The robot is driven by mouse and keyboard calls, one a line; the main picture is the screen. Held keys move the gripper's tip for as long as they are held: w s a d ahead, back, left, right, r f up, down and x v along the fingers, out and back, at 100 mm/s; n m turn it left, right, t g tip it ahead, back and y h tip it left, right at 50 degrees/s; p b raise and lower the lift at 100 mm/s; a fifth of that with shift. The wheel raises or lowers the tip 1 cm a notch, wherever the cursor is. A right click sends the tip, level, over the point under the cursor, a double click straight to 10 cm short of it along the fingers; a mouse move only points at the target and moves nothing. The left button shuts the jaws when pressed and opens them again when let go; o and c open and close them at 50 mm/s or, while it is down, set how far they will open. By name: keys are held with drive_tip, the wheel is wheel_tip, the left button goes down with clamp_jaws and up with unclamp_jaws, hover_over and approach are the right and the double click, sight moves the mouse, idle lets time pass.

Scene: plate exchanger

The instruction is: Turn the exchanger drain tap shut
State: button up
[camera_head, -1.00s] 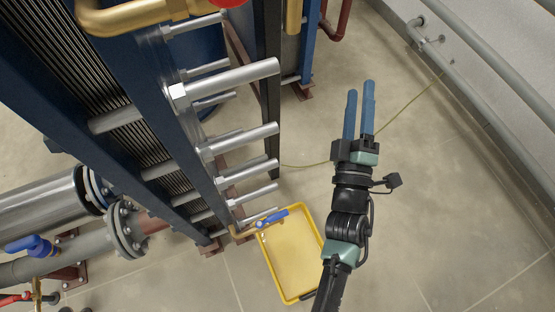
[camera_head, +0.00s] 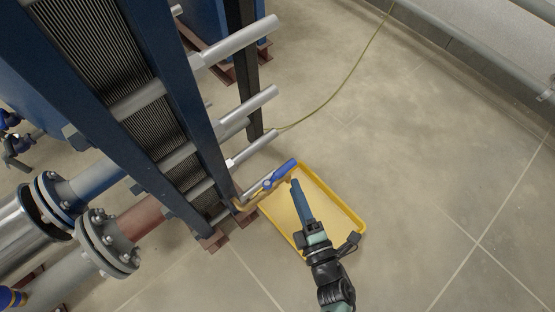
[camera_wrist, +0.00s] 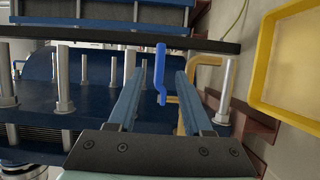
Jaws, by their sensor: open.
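The drain tap has a blue lever handle (camera_head: 281,174) on a brass pipe (camera_head: 243,204) at the foot of the plate exchanger. In the wrist view the blue handle (camera_wrist: 160,70) stands upright in the picture, with the brass pipe (camera_wrist: 196,62) bending down to its right. My gripper (camera_head: 295,183) is open, its blue fingertips close to the handle. In the wrist view my gripper (camera_wrist: 158,80) has the handle showing in the gap between its fingers, touching neither. I cannot tell how deep the handle lies between them.
A yellow tray (camera_head: 343,194) lies on the floor under the tap and my gripper. The exchanger's blue frame (camera_head: 180,85) and several silver tie bars (camera_head: 238,42) rise beside it. Flanged pipes (camera_head: 108,243) lie at left. The floor to the right is clear.

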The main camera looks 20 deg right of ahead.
sight(285, 163)
drive_tip(key=w+b, duration=0.1)
drive_tip(key=w, duration=0.2)
drive_tip(key=w+b, duration=0.1)
drive_tip(key=w, duration=0.3)
drive_tip(key=w+b, duration=0.1)
drive_tip(key=w, duration=0.2)
drive_tip(key=shift+w+d+b, duration=0.25)
drive_tip(key=shift+w+b, duration=0.05)
clamp_jaws()
drive_tip(key=shift+s, duration=0.1)
idle(0.8)
